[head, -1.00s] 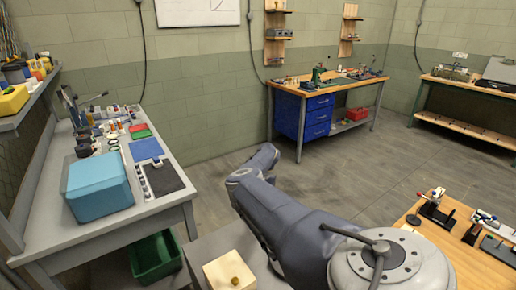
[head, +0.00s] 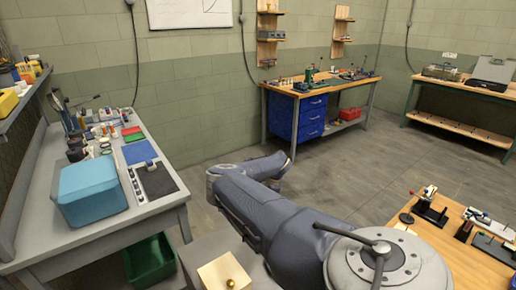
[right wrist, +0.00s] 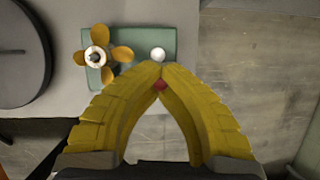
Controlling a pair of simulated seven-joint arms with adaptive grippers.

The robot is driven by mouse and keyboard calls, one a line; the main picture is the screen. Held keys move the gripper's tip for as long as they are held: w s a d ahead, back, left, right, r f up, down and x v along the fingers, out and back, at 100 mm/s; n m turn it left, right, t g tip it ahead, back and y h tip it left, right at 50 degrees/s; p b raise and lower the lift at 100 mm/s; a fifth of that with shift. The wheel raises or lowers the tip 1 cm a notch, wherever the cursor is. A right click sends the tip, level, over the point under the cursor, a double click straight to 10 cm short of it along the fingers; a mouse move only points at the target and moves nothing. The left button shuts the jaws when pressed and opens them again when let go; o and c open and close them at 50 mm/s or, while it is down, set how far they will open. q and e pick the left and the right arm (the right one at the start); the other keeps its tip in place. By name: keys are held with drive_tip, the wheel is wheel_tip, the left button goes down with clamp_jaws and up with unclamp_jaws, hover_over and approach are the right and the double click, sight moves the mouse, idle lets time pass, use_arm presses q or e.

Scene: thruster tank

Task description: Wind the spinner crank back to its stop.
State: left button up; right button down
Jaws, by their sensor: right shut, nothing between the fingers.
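In the right wrist view an orange bladed spinner (right wrist: 97,57) with a pale hub sits on a green plate (right wrist: 140,82). A white ball knob (right wrist: 158,54) stands at the plate's right part. My right gripper (right wrist: 160,70) has yellow fingers that meet at their tips, just below the white knob in the picture. The gripper is shut and empty. A small red round thing (right wrist: 161,85) shows just under the tips, inside the arch of the fingers. I cannot tell what it belongs to, or whether the tips touch the knob. My left gripper is not in view.
A dark round disc (right wrist: 22,45) lies left of the spinner. In the head view a grey bench (head: 165,212) with a blue box (head: 90,190) stands at left. A wooden bench (head: 465,262) with small fixtures is at lower right. Open floor (head: 345,185) lies between.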

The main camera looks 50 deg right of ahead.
drive_tip(key=shift+w+a+m, duration=0.1)
drive_tip(key=shift+a+m, duration=0.15)
drive_tip(key=shift+m, duration=0.15)
drive_tip(key=c, duration=2.2)
unclamp_jaws()
drive_tip(key=c, duration=1.7)
unclamp_jaws()
drive_tip(key=shift+c, duration=0.2)
drive_tip(key=o, duration=0.4)
drive_tip(key=shift+d, duration=0.1)
drive_tip(key=shift+c, duration=0.2)
drive_tip(key=shift+r, duration=0.1)
drive_tip(key=v, duration=1.2)
